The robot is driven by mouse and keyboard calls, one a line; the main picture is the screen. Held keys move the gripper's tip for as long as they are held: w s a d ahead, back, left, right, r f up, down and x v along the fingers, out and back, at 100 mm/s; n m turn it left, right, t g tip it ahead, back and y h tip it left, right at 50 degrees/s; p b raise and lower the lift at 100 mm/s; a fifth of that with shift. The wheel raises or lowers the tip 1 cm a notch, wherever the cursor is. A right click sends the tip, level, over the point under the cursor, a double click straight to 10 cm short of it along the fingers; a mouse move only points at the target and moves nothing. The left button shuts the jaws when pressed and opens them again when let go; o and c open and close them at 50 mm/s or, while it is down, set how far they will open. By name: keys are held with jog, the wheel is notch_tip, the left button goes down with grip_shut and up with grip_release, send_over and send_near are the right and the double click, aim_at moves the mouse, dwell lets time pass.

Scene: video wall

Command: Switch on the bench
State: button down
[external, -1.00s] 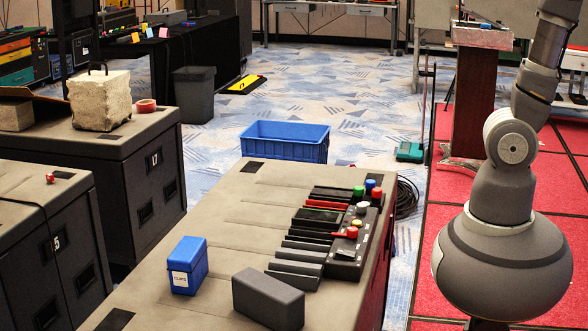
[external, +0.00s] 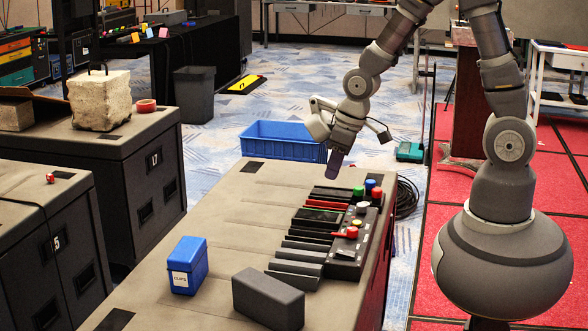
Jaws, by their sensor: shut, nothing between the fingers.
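A dark control box (external: 347,262) stands at the right edge of the grey flight case (external: 213,243). Red, green, blue, white and yellow buttons or knobs sit along its top, with a red one (external: 352,232) near its middle. Several black strips and a red strip (external: 324,205) lie in a row left of it. My gripper (external: 333,177) is shut and empty, pointing down above the far end of the strips, up and left of the green button (external: 358,190). It appears apart from everything. Whether anything is switched on, I cannot tell.
A blue box marked CLIPS (external: 188,265) and a dark grey block (external: 268,299) stand on the near part of the case. A blue crate (external: 262,143) is behind it. The case's left-middle top is clear.

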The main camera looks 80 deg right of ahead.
jog(key=g, duration=0.1)
send_over(340, 251)
jog(key=s, duration=0.3)
notch_tip(340, 251, down, 4)
jog(key=f, duration=0.1)
jog(key=shift+w+d+r, duration=0.1)
jog(key=shift+w+r, duration=0.05)
jog(key=shift+r, duration=0.1)
jog(key=f+b, duration=0.2)
jog(key=f, duration=0.2)
jog(key=w+f+b, duration=0.1)
jog(key=f+b, duration=0.1)
jog(key=f, duration=0.3)
jog(key=w+f+b, duration=0.1)
jog(key=f+b, duration=0.1)
jog(key=f, duration=0.2)
jog(key=shift+w+f+b, duration=0.15)
jog(key=shift+f+b, duration=0.2)
jog(key=shift+f, duration=0.05)
